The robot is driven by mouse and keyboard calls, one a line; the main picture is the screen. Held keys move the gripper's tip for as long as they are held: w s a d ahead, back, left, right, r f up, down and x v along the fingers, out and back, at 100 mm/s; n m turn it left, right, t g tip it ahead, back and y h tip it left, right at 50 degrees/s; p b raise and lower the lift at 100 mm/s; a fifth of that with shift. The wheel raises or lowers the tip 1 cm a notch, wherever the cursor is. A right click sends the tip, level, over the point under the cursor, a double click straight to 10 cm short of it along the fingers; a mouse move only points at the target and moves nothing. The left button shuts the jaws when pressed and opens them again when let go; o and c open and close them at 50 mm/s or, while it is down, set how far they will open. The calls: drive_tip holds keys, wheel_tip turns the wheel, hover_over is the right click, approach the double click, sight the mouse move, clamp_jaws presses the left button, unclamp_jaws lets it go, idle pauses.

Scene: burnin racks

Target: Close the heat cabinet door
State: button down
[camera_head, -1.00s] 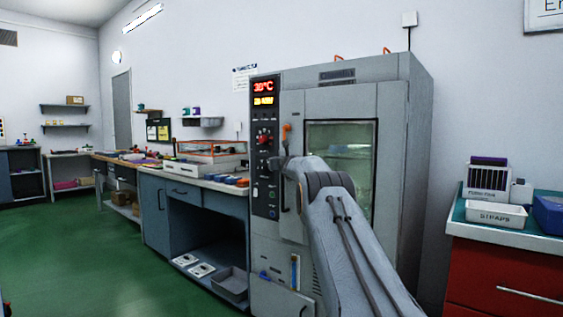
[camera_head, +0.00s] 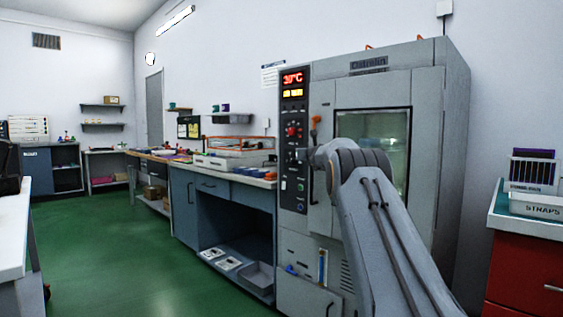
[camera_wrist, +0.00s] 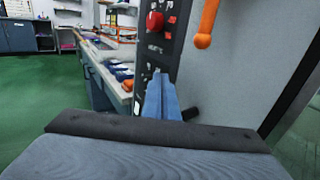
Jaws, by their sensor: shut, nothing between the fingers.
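My gripper (camera_wrist: 160,90) is shut and empty, below and left of the handle, in front of the dark control panel (camera_wrist: 158,45). In the head view my arm hides part of the door and most of the gripper.
A blue workbench (camera_head: 222,190) with trays stands directly left of the cabinet. A red drawer unit (camera_head: 525,270) holding a STRAPS box (camera_head: 536,207) is at the right. A white table (camera_head: 12,225) edges in at the left. The green floor (camera_head: 120,265) between is clear.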

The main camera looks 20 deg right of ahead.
drive_tip(key=s+a+b, duration=0.4)
drive_tip(key=a+b, duration=0.7)
drive_tip(key=shift+s, duration=0.2)
